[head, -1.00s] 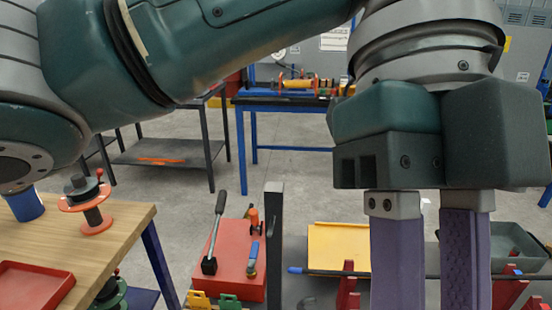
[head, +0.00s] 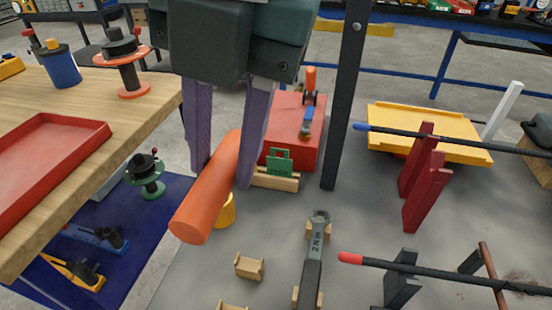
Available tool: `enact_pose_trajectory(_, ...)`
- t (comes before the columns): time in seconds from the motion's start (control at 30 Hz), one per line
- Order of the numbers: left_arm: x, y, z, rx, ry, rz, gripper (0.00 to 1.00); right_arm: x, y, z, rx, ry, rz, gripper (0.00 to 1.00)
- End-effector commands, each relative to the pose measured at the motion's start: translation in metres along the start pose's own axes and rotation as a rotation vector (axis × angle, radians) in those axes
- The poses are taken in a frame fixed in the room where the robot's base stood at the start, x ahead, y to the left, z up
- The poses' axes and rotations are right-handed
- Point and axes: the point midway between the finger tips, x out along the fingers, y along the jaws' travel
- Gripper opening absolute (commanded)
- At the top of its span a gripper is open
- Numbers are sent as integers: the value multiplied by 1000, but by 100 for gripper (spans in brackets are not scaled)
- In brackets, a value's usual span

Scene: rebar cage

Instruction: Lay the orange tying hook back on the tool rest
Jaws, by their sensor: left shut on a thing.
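My left gripper (head: 225,170) points down with its two purple fingers around an orange cylindrical handle (head: 205,200), which I take to be the tying hook. The handle is tilted, its near end low and to the left; its metal hook part does not show. It is held in the air above the grey surface. Small tan cradles, an empty one (head: 250,267) and another (head: 232,306) cut by the bottom edge, stand in front of the gripper and look like the tool rest. My right gripper is not in view.
A grey wrench (head: 314,260) lies on tan cradles right of the empty ones. A yellow round thing (head: 227,212) is partly hidden behind the handle. A dark post (head: 345,100) stands behind. Red supports (head: 425,195) and bars are at right; a wooden table (head: 130,112) is left.

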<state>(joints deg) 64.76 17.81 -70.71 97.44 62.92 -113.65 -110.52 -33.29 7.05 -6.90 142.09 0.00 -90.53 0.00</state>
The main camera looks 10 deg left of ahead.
Motion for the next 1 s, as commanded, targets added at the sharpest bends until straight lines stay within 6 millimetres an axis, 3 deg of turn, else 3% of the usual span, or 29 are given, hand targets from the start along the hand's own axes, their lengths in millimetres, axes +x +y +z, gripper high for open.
enact_pose_trajectory(0.17,10,-2,-1,-1,5,-1,0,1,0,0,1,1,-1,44)
enact_pose_trajectory(0.6,127,-25,-2,-2,6,1,0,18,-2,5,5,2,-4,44)
enact_pose_trajectory(0.87,156,-31,-1,-1,3,0,0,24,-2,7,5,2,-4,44)
enact_pose_trajectory(1.0,179,-36,-2,-2,5,1,0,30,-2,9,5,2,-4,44)
